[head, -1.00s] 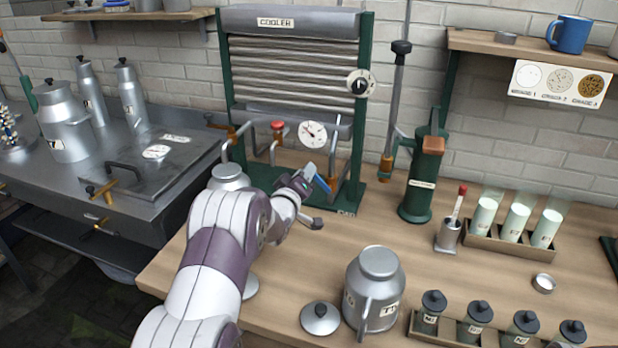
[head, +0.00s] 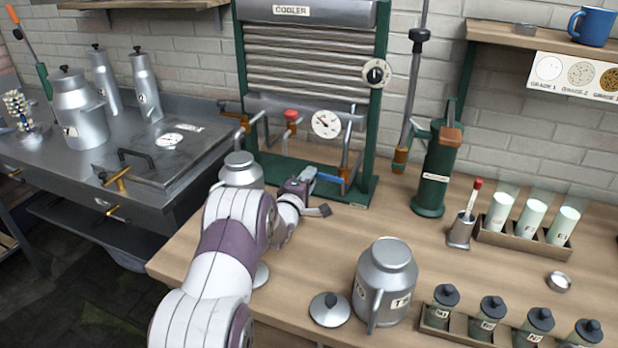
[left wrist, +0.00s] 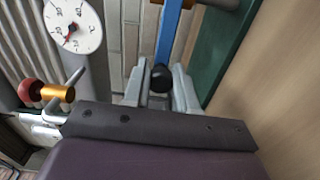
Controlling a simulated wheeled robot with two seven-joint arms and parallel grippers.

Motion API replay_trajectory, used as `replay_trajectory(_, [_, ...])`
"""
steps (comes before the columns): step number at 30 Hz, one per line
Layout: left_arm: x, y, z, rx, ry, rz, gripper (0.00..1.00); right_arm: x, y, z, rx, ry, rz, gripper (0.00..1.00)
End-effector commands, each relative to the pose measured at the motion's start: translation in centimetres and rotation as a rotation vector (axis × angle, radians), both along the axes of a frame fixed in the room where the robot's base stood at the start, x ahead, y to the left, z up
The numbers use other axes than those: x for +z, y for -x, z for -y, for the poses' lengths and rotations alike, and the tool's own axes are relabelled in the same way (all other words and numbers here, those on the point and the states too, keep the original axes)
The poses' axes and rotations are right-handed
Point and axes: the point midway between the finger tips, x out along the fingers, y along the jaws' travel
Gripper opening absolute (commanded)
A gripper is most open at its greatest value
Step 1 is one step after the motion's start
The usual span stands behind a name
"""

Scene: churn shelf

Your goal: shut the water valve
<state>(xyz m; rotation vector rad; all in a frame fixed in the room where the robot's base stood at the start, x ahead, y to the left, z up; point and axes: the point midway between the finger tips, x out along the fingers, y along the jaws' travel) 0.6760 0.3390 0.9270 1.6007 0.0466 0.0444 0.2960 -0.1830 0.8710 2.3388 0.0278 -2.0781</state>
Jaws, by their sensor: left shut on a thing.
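The cooler (head: 310,55) stands against the brick wall, with pipes, a dial gauge (head: 326,124) and valves at its foot. The water valve's blue lever (head: 331,179) sits low on its right pipe, mostly hidden behind my gripper. My left gripper (head: 308,180) is at this lever, just above the bench. In the left wrist view the blue lever (left wrist: 168,38) runs between the two fingers (left wrist: 161,88), its black knob (left wrist: 162,77) between them. My left gripper is shut on the lever. My right gripper is not in view.
A silver can (head: 241,170) stands close beside my left arm. A red-knobbed valve (head: 291,115) is left of the gauge. A green pump (head: 435,175) stands right of the cooler. A larger can (head: 385,280) and a lid (head: 329,309) are nearer on the bench.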

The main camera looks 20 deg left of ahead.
Motion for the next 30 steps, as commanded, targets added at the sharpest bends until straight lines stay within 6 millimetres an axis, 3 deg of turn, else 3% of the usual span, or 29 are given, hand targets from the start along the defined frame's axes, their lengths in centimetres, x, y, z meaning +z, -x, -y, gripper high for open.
replay_trajectory(19, [-0.54,0.04,0.04,0.0,0.048,-0.001,0.0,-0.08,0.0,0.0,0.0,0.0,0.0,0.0])
replay_trajectory(20, [-0.54,0.04,0.04,0.0,0.047,-0.001,0.33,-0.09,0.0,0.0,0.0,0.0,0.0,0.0])
replay_trajectory(21, [-0.54,0.04,0.04,0.0,0.047,-0.001,0.46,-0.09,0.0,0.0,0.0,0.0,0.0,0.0])
replay_trajectory(30, [-0.39,0.07,0.02,0.0,0.046,0.002,0.49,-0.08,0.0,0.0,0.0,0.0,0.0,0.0])
